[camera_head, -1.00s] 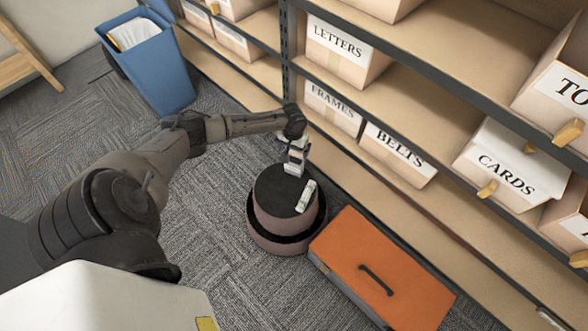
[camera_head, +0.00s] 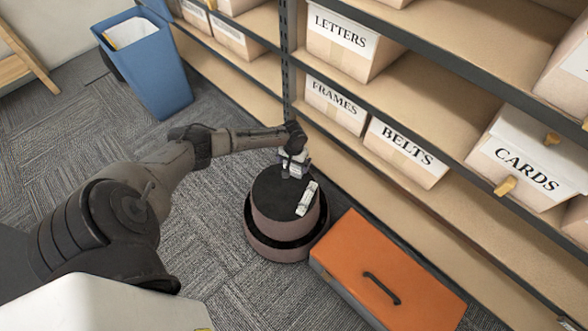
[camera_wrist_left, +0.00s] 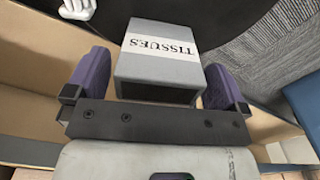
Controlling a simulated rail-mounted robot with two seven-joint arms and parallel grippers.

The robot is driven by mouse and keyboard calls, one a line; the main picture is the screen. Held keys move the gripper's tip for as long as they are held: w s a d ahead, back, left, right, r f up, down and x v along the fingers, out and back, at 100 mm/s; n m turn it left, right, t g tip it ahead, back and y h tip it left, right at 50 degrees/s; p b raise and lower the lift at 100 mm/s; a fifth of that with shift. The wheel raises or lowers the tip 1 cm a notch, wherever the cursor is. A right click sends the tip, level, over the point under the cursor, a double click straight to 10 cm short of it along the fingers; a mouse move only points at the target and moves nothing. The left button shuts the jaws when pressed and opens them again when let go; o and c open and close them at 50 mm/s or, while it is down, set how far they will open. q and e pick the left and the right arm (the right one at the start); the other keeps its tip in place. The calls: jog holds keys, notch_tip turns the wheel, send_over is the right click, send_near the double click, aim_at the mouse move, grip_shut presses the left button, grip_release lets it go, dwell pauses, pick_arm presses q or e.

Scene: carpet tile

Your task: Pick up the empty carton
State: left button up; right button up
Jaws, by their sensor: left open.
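A grey carton (camera_wrist_left: 157,65) labelled TISSUES shows upside down in the left wrist view, between the two purple fingers of my left gripper (camera_wrist_left: 158,78). The fingers are apart, one on each side of it; I cannot tell whether they touch it. In the head view my left gripper (camera_head: 294,167) is low over the back of a round dark-topped stool (camera_head: 268,196). The carton is hard to separate from the gripper there. My right gripper is not in view.
A small white object (camera_head: 307,198) lies on the stool top. An orange-lidded chest (camera_head: 365,255) stands right of the stool. Shelving with labelled boxes (camera_head: 400,153) runs behind. A blue bin (camera_head: 150,70) stands at back left. Carpet left of the stool is clear.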

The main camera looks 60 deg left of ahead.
pick_arm(q)
notch_tip(320, 180, down, 2)
jog(key=shift+f+b, duration=0.25)
jog(key=shift+b, duration=0.35)
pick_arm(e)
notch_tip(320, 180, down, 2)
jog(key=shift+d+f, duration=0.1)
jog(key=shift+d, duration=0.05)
pick_arm(q)
jog(key=c, duration=0.8)
jog(key=shift+r, duration=0.15)
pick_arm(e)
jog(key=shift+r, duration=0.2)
